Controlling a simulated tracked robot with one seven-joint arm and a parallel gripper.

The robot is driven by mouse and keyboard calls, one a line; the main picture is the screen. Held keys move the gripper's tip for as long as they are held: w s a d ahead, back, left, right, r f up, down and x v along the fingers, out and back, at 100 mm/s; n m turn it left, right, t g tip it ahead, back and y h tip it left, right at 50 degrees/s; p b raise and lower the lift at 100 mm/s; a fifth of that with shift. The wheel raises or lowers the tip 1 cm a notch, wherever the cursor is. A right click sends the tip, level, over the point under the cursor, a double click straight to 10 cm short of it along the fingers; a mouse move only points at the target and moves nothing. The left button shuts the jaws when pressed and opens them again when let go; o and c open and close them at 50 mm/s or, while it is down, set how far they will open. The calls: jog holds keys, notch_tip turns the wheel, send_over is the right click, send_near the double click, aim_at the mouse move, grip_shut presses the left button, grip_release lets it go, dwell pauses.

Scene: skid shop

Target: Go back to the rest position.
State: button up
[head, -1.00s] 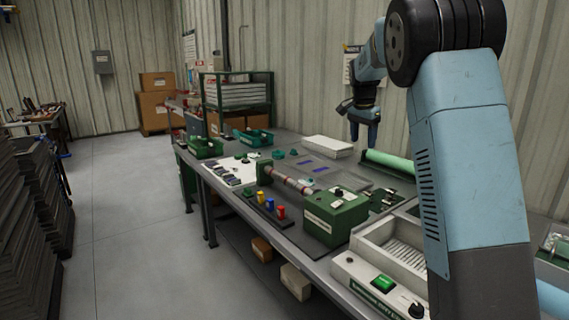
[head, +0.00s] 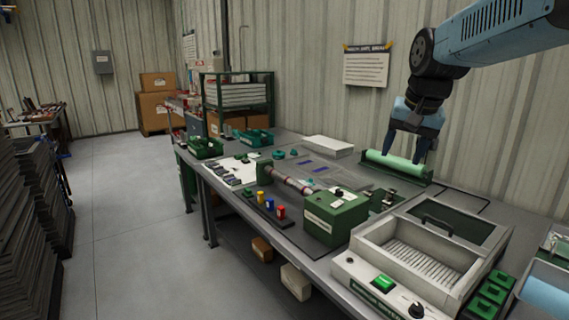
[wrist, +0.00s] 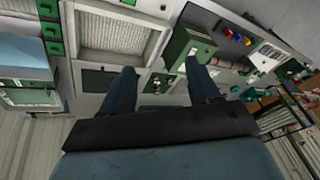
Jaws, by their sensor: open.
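My gripper (head: 404,150) hangs above the back right of the workbench, its fingers pointing down and spread apart with nothing between them. In the head view the fingertips overlap the pale green roll (head: 380,160) in its green holder; I cannot tell how far apart they are in depth. In the wrist view my gripper (wrist: 164,74) shows both dark blue fingers spread over the bench.
A grey machine with a ribbed tray (head: 415,262) stands at the front right of the bench. A green box with a roller (head: 335,217) stands left of it. A green rack (head: 237,95) stands at the far end. The floor (head: 130,230) left of the bench is clear.

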jog(key=s+a+f+n, duration=0.1)
jog(key=s+f+n, duration=0.1)
jog(key=s, duration=0.6)
jog(key=s+a+f+n+t, duration=0.1)
jog(key=s+f+n, duration=0.1)
jog(key=s+f, duration=0.3)
jog(key=shift+s, duration=2)
